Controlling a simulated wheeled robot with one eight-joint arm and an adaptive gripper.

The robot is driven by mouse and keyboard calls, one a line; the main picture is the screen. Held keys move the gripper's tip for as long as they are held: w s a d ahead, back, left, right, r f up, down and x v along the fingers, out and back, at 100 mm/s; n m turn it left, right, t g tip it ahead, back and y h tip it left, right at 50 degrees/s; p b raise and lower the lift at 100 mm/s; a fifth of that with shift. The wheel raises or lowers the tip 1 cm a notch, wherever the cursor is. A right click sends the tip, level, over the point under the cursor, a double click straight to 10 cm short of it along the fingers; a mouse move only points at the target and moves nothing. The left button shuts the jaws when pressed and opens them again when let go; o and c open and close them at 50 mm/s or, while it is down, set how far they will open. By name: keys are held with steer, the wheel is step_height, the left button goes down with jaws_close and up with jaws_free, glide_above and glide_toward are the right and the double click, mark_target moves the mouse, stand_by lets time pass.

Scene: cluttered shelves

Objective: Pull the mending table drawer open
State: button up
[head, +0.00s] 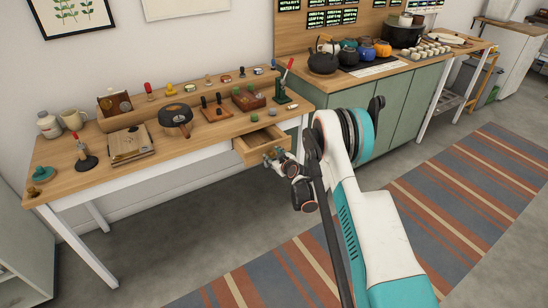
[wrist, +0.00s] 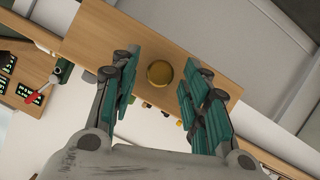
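The mending table (head: 75,183) has a light wood top and stands at the left in the head view. Its drawer (head: 258,141) is partly out at the right end, with its inside showing. My gripper (head: 274,157) is at the drawer's front. In the wrist view the wooden drawer front (wrist: 205,45) fills the upper middle, with a round brass knob (wrist: 159,73) on it. The knob lies between my two finger pads, with a gap on each side. My gripper is open. The knob is hidden in the head view.
A green cabinet (head: 400,105) with kettles is to the right. A striped rug (head: 470,180) lies on the open floor.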

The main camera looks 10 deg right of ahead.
steer(key=v, duration=0.7)
steer(key=shift+s, duration=0.2)
steer(key=shift+r, duration=0.25)
